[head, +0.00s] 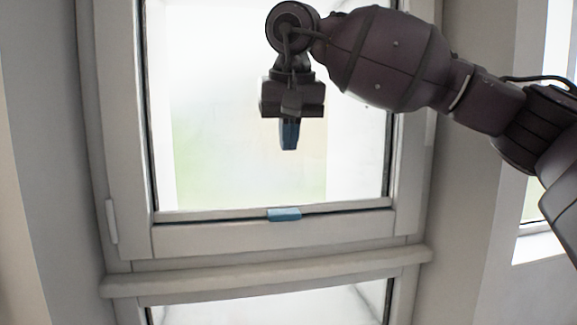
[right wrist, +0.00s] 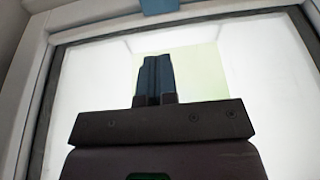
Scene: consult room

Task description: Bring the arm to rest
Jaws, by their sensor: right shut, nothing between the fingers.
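My right arm comes in from the right in the head view and reaches across the front of a window. Its gripper (head: 289,146) hangs pointing down before the bright pane. Its blue fingers are together with nothing between them. In the right wrist view the shut fingers (right wrist: 158,62) also show against the pane, side by side and empty. My left gripper is in neither view.
A grey window frame (head: 180,238) surrounds the pane (head: 225,160). A small light-blue piece (head: 284,214) sits on its lower edge, below the gripper, and a rail (head: 260,275) runs beneath. Another window (head: 535,205) is at the right.

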